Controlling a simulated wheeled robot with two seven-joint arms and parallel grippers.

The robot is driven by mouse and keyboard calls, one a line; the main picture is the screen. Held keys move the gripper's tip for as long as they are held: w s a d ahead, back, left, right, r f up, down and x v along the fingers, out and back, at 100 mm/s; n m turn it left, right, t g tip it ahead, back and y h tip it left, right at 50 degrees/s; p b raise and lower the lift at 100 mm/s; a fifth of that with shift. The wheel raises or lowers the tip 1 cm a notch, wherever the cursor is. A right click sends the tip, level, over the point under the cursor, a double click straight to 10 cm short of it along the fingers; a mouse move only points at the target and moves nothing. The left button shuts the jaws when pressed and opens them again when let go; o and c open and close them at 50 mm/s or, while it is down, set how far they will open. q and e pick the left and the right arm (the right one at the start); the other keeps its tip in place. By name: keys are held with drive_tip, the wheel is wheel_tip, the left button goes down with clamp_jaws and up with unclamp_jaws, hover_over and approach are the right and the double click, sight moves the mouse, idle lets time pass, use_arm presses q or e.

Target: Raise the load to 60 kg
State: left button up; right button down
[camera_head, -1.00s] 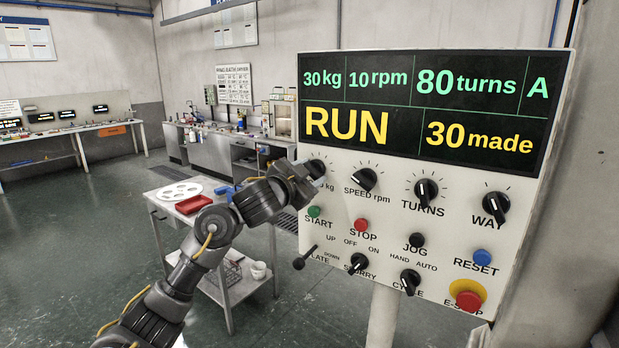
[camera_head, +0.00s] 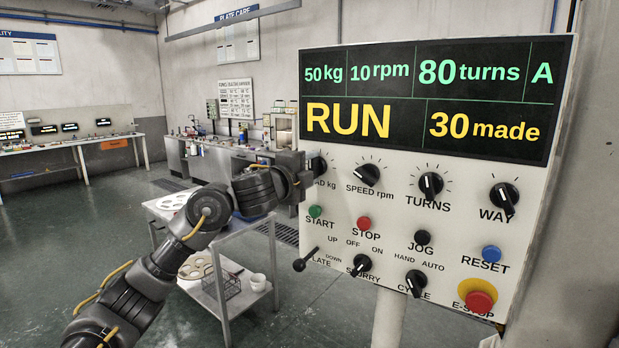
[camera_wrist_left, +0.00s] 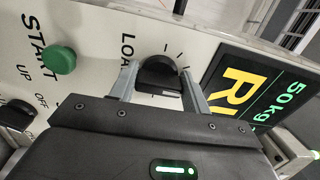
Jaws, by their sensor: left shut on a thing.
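The control panel (camera_head: 440,240) stands at the right with a display (camera_head: 433,98) reading 50 kg, 10 rpm, 80 turns, A, RUN and 30 made. The black load knob (camera_head: 319,165) is at the panel's upper left, partly hidden by my gripper. My left gripper (camera_head: 305,172) is at this knob. In the left wrist view, the two grey fingers (camera_wrist_left: 161,84) are shut on the black knob (camera_wrist_left: 158,70), one on each side. The display edge there also reads 50 kg (camera_wrist_left: 282,103). My right gripper is not in view.
Near the load knob are the speed knob (camera_head: 367,174), the green start button (camera_head: 315,211) and the red stop button (camera_head: 364,223). The red emergency stop (camera_head: 479,301) is at the lower right. A metal cart (camera_head: 215,292) stands behind my left arm.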

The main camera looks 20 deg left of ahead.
use_arm(q)
drive_tip(key=m+b, duration=0.3)
drive_tip(key=m, duration=0.2)
drive_tip(key=shift+m, duration=0.3)
idle(0.5)
drive_tip(key=o, duration=1)
drive_tip(key=shift+s+r+b, duration=0.1)
drive_tip(key=shift+b, duration=0.2)
drive_tip(key=b+v, duration=0.1)
drive_tip(key=v, duration=0.9)
drive_tip(key=shift+s, duration=0.3)
